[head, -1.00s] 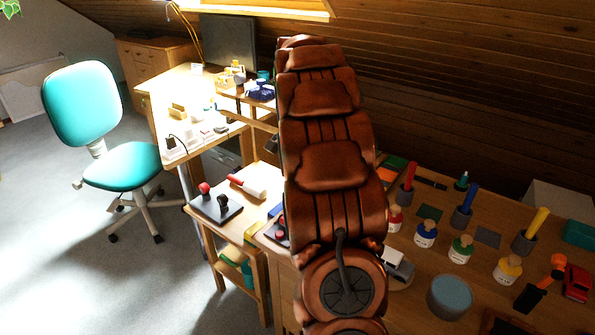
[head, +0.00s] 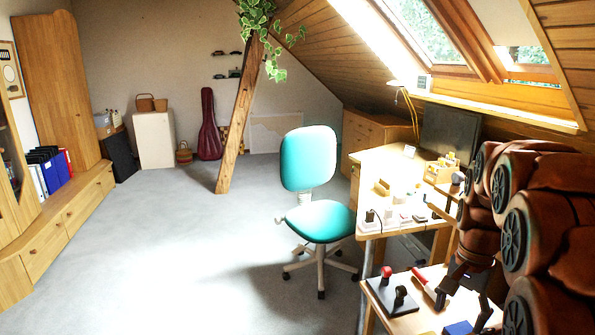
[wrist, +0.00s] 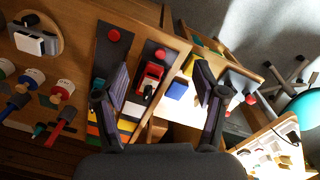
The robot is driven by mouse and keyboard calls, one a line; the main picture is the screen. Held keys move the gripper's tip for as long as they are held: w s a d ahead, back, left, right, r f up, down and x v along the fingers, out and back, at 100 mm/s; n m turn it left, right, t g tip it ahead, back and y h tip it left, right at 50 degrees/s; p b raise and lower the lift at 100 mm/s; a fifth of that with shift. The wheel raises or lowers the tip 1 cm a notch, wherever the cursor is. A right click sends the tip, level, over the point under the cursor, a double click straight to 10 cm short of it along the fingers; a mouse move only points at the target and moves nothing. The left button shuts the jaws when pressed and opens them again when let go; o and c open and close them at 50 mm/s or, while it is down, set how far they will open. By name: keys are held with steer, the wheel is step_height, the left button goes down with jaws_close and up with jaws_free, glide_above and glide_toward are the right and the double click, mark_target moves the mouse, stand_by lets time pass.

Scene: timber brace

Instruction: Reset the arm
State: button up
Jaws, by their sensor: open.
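My brown arm (head: 545,215) is folded up at the right edge of the head view, with its links stacked close together. My gripper (wrist: 160,88) shows in the wrist view with its two dark fingers spread wide apart. Nothing is held between them. Through the gap, a red toy car (wrist: 151,76) and a blue block (wrist: 177,89) show on the furniture beyond.
A turquoise swivel chair (head: 318,220) stands left of the desk (head: 385,165). A slanting timber post (head: 240,120) stands farther back. Open grey floor (head: 170,250) lies to the left, before a wooden cabinet (head: 60,230). Bottles and tools crowd the workbench (wrist: 80,30) in the wrist view.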

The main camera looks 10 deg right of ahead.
steer(key=s+a+n+g+p, duration=0.1)
steer(key=s+a+n+p, duration=0.3)
steer(key=s+a+n, duration=0.7)
steer(key=s+a, duration=0.8)
steer(key=s, duration=0.3)
steer(key=shift+s+p, duration=0.15)
steer(key=shift+p, duration=0.15)
